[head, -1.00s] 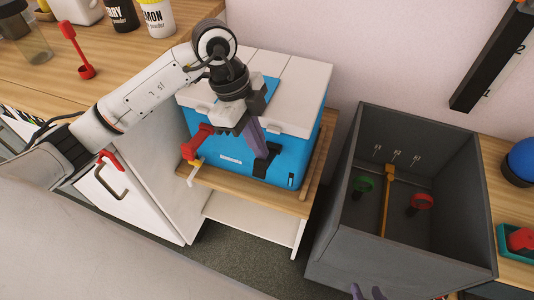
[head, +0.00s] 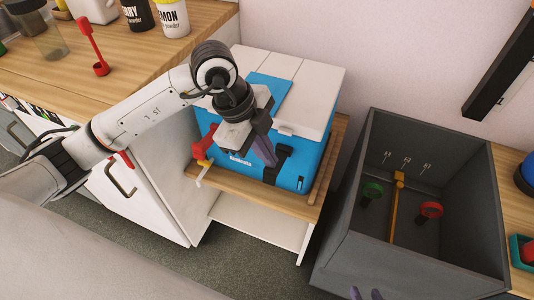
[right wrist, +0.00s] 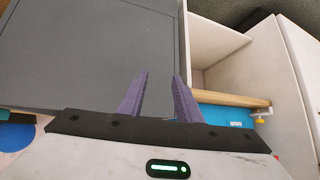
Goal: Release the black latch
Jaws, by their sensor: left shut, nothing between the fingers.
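The blue cooler (head: 308,160) with a white lid (head: 318,75) stands on a wooden-topped stand. The black latch (head: 281,163) is on its front face. My left gripper (head: 266,152) is shut and empty, its purple fingers pointing down just left of the black latch. I cannot tell whether they touch it. A red latch-like part (head: 206,144) with yellow and white pieces is at the cooler's left corner. My right gripper (right wrist: 158,98) is open and empty in the right wrist view; only its purple tips show at the bottom of the head view.
The wooden counter (head: 65,80) at left holds a red upright piece (head: 100,68) and jars. White cabinet doors are below my left arm.

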